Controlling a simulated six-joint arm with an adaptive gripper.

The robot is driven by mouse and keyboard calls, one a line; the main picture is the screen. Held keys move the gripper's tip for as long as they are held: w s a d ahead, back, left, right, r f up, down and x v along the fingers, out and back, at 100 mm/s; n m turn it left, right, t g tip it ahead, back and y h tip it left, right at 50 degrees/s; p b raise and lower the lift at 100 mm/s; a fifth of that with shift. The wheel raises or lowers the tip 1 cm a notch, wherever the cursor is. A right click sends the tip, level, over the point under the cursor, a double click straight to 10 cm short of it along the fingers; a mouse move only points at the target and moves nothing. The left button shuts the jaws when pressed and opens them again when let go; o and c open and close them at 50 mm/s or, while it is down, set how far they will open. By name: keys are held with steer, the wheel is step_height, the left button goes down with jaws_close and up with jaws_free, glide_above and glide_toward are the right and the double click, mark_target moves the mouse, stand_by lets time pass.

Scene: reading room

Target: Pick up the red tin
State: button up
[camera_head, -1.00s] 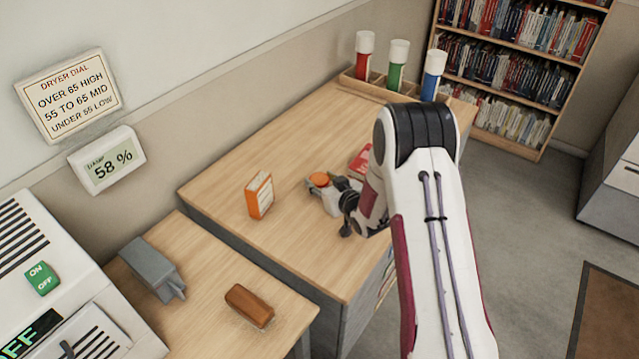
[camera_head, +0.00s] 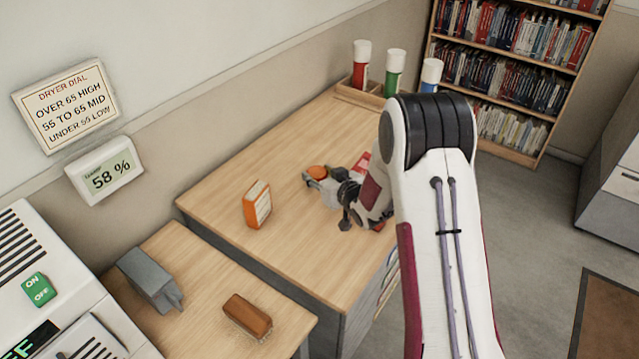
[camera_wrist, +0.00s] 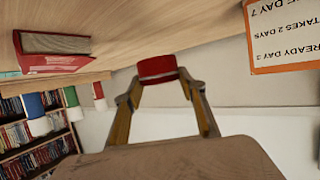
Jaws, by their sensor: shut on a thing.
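The red tin (camera_wrist: 158,70) is held between the two fingers of my gripper (camera_wrist: 160,82) in the wrist view. In the head view the tin (camera_head: 317,172) shows as a round orange-red top at the end of my gripper (camera_head: 318,180), over the wooden table (camera_head: 290,240). My gripper is shut on the tin. The tin appears to be a little above the tabletop; its underside is hidden in the head view.
An orange-and-white box (camera_head: 257,204) stands left of the gripper. A red book (camera_wrist: 50,52) lies behind it. A rack (camera_head: 360,96) with red, green and blue tubes is at the far edge.

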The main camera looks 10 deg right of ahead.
mark_target(320, 176)
steer(key=shift+r, duration=2)
